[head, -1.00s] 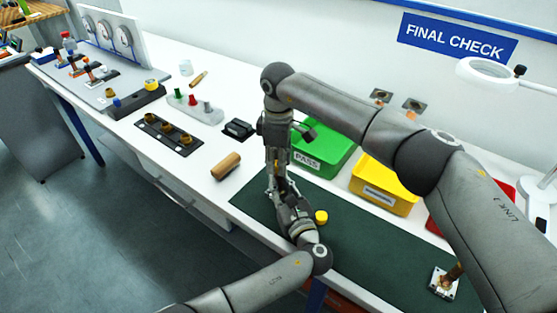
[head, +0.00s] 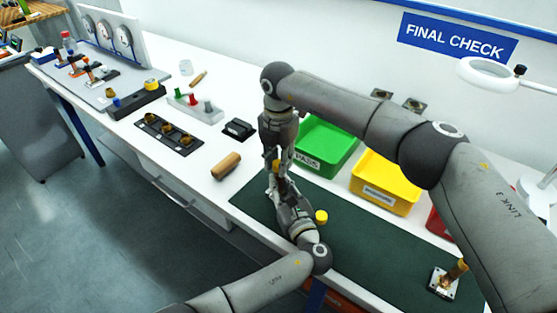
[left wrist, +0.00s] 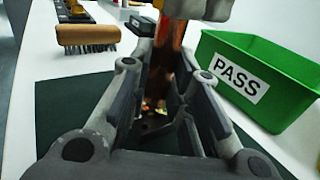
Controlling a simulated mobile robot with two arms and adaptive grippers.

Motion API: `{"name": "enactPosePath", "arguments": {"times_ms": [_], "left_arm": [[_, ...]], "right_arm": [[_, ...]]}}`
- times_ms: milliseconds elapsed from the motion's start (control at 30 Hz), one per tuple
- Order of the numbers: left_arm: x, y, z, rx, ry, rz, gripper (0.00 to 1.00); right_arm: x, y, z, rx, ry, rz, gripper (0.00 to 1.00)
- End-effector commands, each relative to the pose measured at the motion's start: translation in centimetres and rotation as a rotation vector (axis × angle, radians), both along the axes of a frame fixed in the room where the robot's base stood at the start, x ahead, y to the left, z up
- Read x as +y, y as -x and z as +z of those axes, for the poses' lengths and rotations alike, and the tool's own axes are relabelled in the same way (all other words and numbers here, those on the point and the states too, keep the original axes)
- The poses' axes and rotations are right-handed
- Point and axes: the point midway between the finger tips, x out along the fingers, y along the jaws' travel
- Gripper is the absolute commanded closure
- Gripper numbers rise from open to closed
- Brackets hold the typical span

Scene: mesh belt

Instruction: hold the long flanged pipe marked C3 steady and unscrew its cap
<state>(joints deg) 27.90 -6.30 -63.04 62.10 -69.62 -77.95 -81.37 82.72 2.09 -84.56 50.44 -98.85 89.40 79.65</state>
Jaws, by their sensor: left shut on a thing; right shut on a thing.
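The copper-coloured pipe (left wrist: 165,62) stands upright between the fingers of my left gripper (left wrist: 163,85) in the left wrist view. In the head view my left gripper (head: 276,186) is low over the green mat, shut on the pipe. My right gripper (head: 279,157) comes down from directly above, shut at the pipe's top end. The C3 mark and the flange are not readable.
A green PASS bin (head: 325,147) and a yellow bin (head: 384,183) stand behind the mat (head: 375,250). A round yellow piece (head: 321,216) lies close right of my left gripper. A brush (head: 226,166) lies left. A brass part on a plate (head: 442,283) stands at right.

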Motion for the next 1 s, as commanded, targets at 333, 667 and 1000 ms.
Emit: {"name": "enactPosePath", "arguments": {"times_ms": [333, 667, 1000], "left_arm": [[-0.1, 0.11, -0.07, 0.001, -0.001, -0.001, 1.0], [-0.11, 0.13, -0.07, 0.0, -0.001, -0.002, 1.0], [-0.14, 0.14, -0.06, 0.0, -0.001, -0.002, 1.0]], "right_arm": [[-0.05, -0.2, 0.16, -0.006, 0.0, 0.581, 1.0], [-0.03, -0.23, 0.21, -0.008, 0.001, 1.136, 1.0], [-0.04, -0.21, 0.26, -0.006, 0.003, 1.708, 1.0]]}}
